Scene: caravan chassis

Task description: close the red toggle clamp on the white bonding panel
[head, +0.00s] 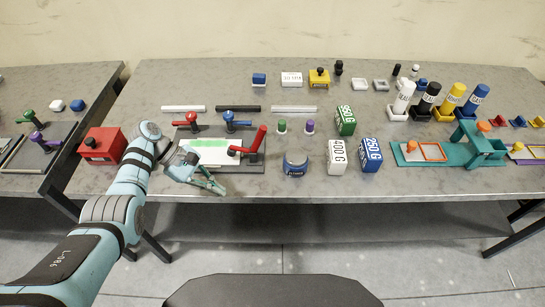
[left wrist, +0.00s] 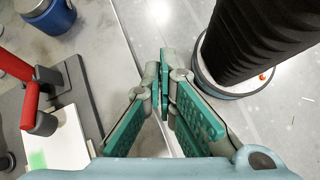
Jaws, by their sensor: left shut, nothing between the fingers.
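The white bonding panel (head: 213,157), with a green strip, lies on a dark fixture board on the table. A red toggle clamp (head: 254,146) stands at its right edge, with its handle tilted up and to the right. In the left wrist view, red clamp parts (left wrist: 31,105) and the panel (left wrist: 58,143) show at the left. Two more clamps, one red (head: 191,119) and one blue (head: 230,119), stand along the panel's far side. My left gripper (head: 218,188) is shut and empty near the table's front edge, in front of the panel and apart from the clamp.
A red box (head: 103,144) stands left of the fixture. A blue cylindrical item (head: 295,168) stands to its right, also seen in the left wrist view (left wrist: 51,14). Several weights (head: 338,156) stand farther right. Bars lie behind the fixture.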

